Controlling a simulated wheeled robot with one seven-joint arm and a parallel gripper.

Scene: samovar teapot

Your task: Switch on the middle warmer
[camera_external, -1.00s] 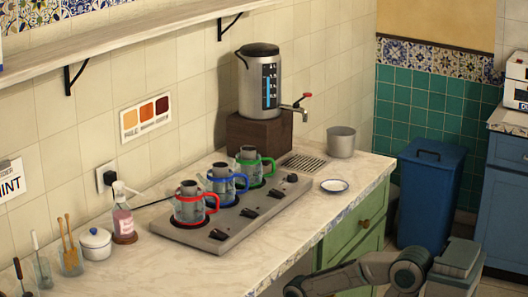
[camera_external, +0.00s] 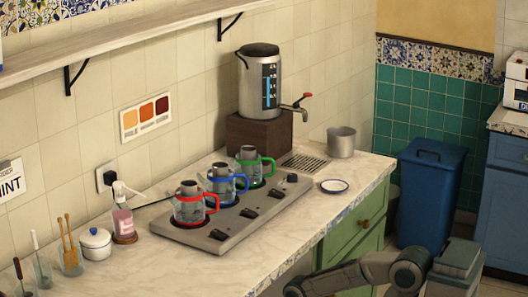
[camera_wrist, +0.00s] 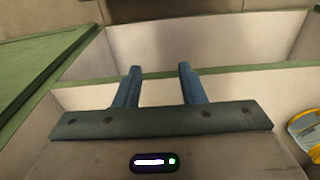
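The grey warmer panel (camera_external: 190,238) lies on the counter and bears three glass pots in a row. The middle pot (camera_external: 222,186) has a blue band and handle, between the red-handled pot (camera_external: 190,206) and the green-handled pot (camera_external: 250,168). Several black knobs line its front side; the middle knob (camera_external: 249,213) is in front of the blue-handled pot. My gripper (camera_wrist: 160,72) shows in the wrist view, its two blue fingers apart with nothing between them. In the external view, my arm is low at the counter's front; the fingers are out of frame. The wrist view does not show the warmer.
A metal samovar (camera_external: 259,85) stands on a brown block, with a metal cup (camera_external: 341,142) and small saucer (camera_external: 334,186) nearby. A pink bottle (camera_external: 123,222) and a white lidded jar (camera_external: 95,243) stand at left. The wrist view shows pale panels with green edges (camera_wrist: 75,50) close by.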

